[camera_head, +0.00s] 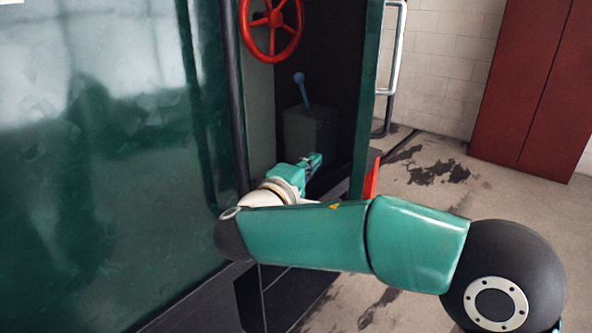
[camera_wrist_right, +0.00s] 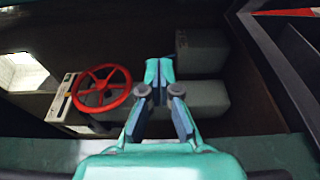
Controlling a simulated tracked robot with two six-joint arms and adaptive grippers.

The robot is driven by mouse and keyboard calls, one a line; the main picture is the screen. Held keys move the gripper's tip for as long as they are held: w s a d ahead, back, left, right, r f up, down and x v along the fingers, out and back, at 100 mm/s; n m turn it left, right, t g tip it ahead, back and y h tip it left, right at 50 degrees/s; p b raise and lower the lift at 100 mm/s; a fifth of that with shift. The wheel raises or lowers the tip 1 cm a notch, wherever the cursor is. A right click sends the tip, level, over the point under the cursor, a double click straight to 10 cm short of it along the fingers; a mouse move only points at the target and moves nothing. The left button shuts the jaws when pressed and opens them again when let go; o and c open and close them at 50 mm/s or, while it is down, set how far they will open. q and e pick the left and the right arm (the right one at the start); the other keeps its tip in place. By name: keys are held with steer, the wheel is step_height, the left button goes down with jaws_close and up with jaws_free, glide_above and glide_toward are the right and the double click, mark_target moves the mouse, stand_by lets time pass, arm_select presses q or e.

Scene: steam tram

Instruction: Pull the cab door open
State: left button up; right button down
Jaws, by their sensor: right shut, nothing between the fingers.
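The cab doorway is open in the head view, with the dark cab interior showing. A green panel, which looks like the cab door (camera_head: 368,90), stands almost edge-on at the right of the opening. A pale metal handle bar (camera_head: 396,60) runs upright just right of it. My right arm crosses low in front of the panel. My right gripper (camera_head: 314,161) is inside the opening, left of the panel and apart from the handle. It is shut and empty; its closed fingers also show in the wrist view (camera_wrist_right: 158,72). My left gripper is not in view.
Inside the cab are a red handwheel (camera_head: 271,22), which also shows in the wrist view (camera_wrist_right: 101,88), and a blue lever (camera_head: 301,88) on a grey box (camera_head: 310,128). The green tram side (camera_head: 100,170) fills the left. A red cabinet (camera_head: 530,85) stands right; floor before it is clear.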

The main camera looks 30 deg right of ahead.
steer(key=shift+s+d+p, duration=0.15)
steer(key=shift+s+d, duration=0.45)
steer(key=shift+d, duration=0.2)
steer(key=shift+s+d+p, duration=0.15)
steer(key=shift+s+d, duration=0.45)
steer(key=shift+d, duration=0.2)
